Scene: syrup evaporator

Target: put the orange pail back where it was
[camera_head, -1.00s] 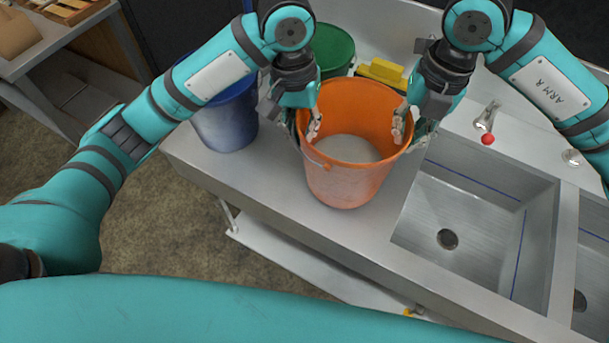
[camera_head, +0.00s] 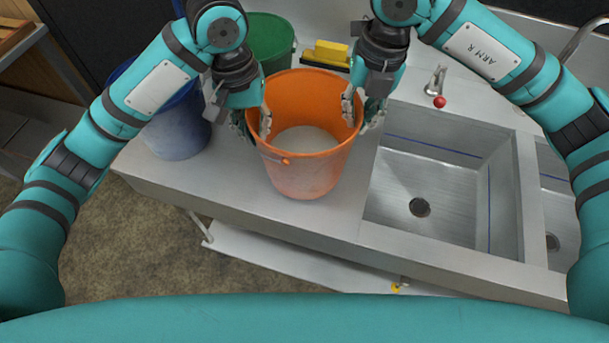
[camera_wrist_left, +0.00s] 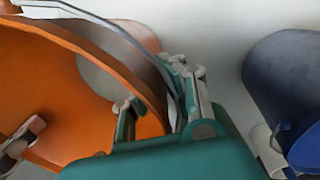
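The orange pail (camera_head: 305,175) stands upright on the metal counter, left of the sink, with pale contents showing inside. It fills the left part of the left wrist view (camera_wrist_left: 45,85), its wire handle along the rim. My left gripper (camera_head: 254,122) straddles the pail's left rim, one finger inside and one outside. In the left wrist view its fingers (camera_wrist_left: 158,88) look spread, with a gap to the wall. My right gripper (camera_head: 363,110) straddles the right rim the same way and looks spread. Its outer finger is partly hidden.
A blue pail (camera_head: 178,135) stands close on the left and a green pail (camera_head: 268,40) behind. A yellow block (camera_head: 327,53) lies at the back. The sink basin (camera_head: 410,180) and the red-knobbed faucet (camera_head: 438,88) are on the right. Bare counter lies in front of the pail.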

